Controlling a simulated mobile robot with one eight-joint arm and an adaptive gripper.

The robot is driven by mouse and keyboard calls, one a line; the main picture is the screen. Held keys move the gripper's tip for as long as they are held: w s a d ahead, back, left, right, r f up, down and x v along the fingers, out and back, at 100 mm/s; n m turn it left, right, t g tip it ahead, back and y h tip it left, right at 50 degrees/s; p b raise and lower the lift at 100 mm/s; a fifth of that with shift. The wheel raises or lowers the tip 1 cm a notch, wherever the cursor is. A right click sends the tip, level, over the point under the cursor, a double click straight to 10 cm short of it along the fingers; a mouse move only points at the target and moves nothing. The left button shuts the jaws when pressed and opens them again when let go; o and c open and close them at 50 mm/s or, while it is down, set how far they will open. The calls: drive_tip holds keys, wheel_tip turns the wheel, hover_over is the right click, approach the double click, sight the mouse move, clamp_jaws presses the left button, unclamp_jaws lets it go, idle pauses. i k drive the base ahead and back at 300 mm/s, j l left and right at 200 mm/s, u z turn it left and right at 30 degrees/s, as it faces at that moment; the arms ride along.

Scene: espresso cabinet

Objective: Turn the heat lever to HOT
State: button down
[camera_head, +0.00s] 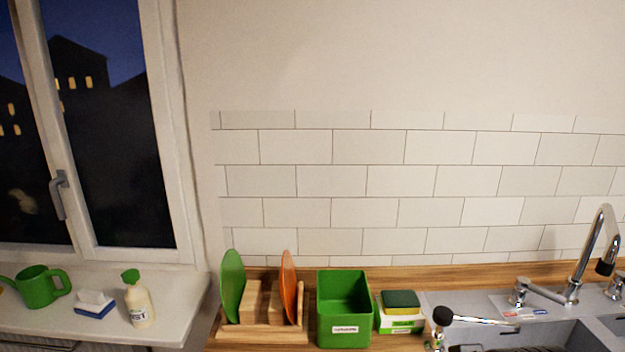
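A chrome tap (603,240) with a tall curved spout stands behind the grey sink at the right. A chrome lever-like fitting (519,291) stands at the left of its base. A small label plate (523,308) with red and blue marks lies just in front of it. The label is too small to read, so I cannot tell which way is HOT. Another chrome fitting (616,287) is cut by the right edge. A chrome rod with a black knob (442,315) sits at the sink's left edge; I cannot tell what it works. My gripper is not in view.
Left of the sink (465,301) stand a sponge on boxes (401,301), a green bin (344,299) and a wooden rack (262,336) with a green and an orange plate. A green watering can (38,287), a tissue box and a bottle (140,305) are on the windowsill.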

sight(522, 283)
drive_tip(key=k+l, duration=0.35)
drive_tip(key=l, duration=0.3)
drive_tip(key=k+l, duration=0.2)
drive_tip(key=l+z, duration=0.05)
drive_tip(key=l, duration=0.05)
